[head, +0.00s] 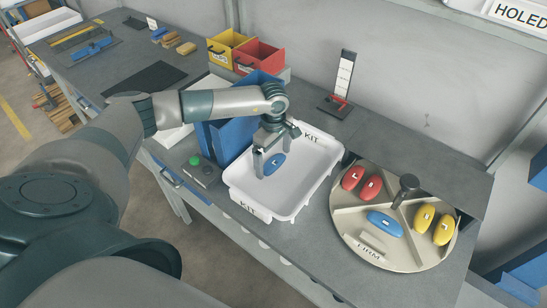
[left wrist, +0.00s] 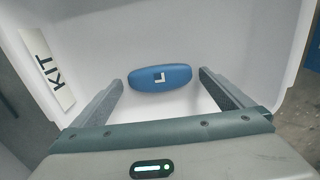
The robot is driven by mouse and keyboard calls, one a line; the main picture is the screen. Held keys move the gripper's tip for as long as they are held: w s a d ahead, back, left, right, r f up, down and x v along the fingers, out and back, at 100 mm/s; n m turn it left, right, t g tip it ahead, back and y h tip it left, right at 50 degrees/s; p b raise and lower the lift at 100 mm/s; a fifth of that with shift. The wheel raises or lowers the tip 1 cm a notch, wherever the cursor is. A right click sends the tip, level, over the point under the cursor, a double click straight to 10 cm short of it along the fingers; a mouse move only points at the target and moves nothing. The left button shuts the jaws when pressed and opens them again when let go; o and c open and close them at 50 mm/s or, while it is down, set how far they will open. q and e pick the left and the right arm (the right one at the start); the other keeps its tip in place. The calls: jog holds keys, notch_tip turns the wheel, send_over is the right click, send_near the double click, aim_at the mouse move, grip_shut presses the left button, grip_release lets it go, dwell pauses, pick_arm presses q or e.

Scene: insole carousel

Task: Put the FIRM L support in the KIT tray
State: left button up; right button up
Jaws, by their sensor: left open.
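A blue oval support marked L (head: 274,164) lies on the floor of the white KIT tray (head: 310,192). It also shows in the left wrist view (left wrist: 160,79), flat and apart from the tray walls. My left gripper (head: 275,150) is inside the tray, pointing down, with its open fingers spread to either side of the support. In the left wrist view the gripper (left wrist: 161,86) shows a gap between each finger and the support. Another blue support (head: 385,222) lies on the round carousel (head: 345,220), near its FIRM label (head: 369,254). My right gripper is out of view.
Two red supports (head: 353,178) and two yellow ones (head: 425,218) lie in other carousel compartments, around a dark central knob (head: 408,184). A blue bin (head: 225,137) stands close left of the tray. Yellow and red boxes (head: 258,57) stand behind.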

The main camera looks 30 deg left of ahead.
aim_at(274, 162)
pick_arm(q)
jog(key=shift+r, duration=0.1)
jog(key=shift+r, duration=0.45)
notch_tip(274, 162, up, 11)
jog(key=b, duration=0.3)
dwell(1.3)
